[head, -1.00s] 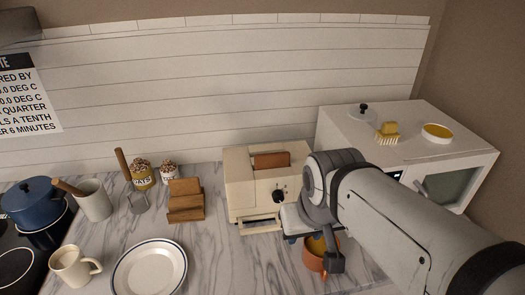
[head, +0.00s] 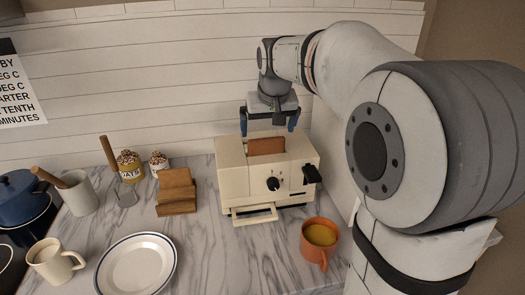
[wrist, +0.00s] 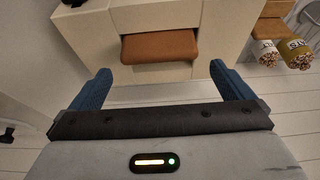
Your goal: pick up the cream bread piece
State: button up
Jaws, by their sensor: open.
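The bread piece (head: 266,146) stands in the top slot of the cream toaster (head: 232,185), with its upper part showing. It looks brown rather than cream, and its lower part is hidden in the slot. In the wrist view the bread (wrist: 160,46) lies just beyond the fingertips, about centred between them. My gripper (head: 268,126) is open and empty, above and toward the back of the toaster, with its blue fingers pointing down on either side of the slot. The wrist view also shows the open gripper (wrist: 159,76), apart from the bread.
A wooden stand (head: 177,190) and jars (head: 130,166) are left of the toaster. An orange mug (head: 319,238) sits in front right. A plate (head: 136,265), a cream mug (head: 53,262) and a utensil crock (head: 77,192) are farther left. The plank wall (head: 180,80) is close behind.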

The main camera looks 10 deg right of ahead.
aim_at(267, 139)
jog(key=p+x, duration=0.1)
jog(key=x, duration=0.6)
jog(key=shift+d, duration=0.1)
jog(key=shift+s, duration=0.1)
jog(key=shift+c, duration=0.4)
jog(key=c, duration=0.6)
